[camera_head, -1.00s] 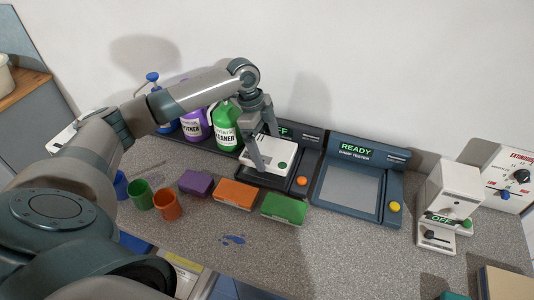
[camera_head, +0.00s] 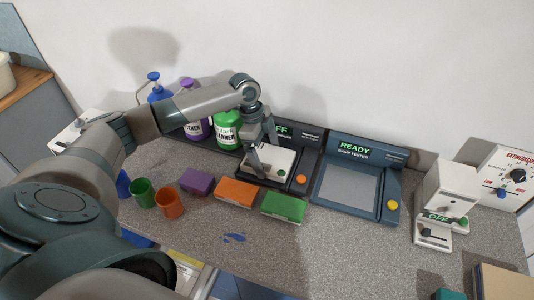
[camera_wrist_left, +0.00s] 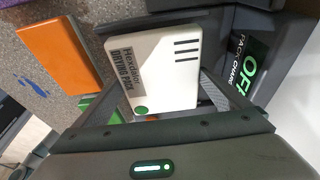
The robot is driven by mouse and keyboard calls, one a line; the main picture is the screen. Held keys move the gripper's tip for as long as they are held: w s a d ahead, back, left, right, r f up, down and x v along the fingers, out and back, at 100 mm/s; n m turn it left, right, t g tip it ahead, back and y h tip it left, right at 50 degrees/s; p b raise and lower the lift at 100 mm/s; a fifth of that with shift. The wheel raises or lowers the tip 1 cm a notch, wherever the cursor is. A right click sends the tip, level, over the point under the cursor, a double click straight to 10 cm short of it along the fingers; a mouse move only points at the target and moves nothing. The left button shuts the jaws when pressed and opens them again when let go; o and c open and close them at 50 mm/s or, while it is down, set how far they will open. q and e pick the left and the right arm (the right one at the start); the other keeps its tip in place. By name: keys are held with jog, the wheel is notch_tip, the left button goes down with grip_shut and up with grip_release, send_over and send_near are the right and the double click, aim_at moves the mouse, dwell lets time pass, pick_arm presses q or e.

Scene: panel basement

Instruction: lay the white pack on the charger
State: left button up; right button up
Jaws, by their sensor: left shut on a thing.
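The white pack (camera_head: 284,160), with a green dot and dark lettering, is between the fingers of my left gripper (camera_head: 264,165). It also shows in the left wrist view (camera_wrist_left: 165,65), gripped between both fingers. The pack lies roughly flat over the bay of the dark charger (camera_head: 302,169). It is at or just above the bay floor; I cannot tell whether it touches. The charger has an orange button and a green OFF display, partly hidden by my arm. Its display reads OFF in the left wrist view (camera_wrist_left: 245,75). My right gripper is not in view.
A blue tester (camera_head: 348,188) showing READY stands to the right. Green (camera_head: 284,207), orange (camera_head: 235,193) and purple (camera_head: 197,182) boxes lie in front. Cleaner bottles (camera_head: 228,130) stand behind left. Cups (camera_head: 169,204) are at the left, and a white device (camera_head: 440,200) at the right.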

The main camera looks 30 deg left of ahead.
aim_at(259, 155)
pick_arm(q)
jog(key=o, duration=1)
jog(key=shift+o, duration=0.2)
jog(key=shift+r, duration=0.1)
jog(key=shift+a+r, duration=0.1)
jog(key=shift+r, duration=0.1)
jog(key=b+v, duration=0.3)
jog(key=v, duration=0.8)
jog(key=shift+r+b, duration=0.25)
jog(key=shift+b, duration=0.05)
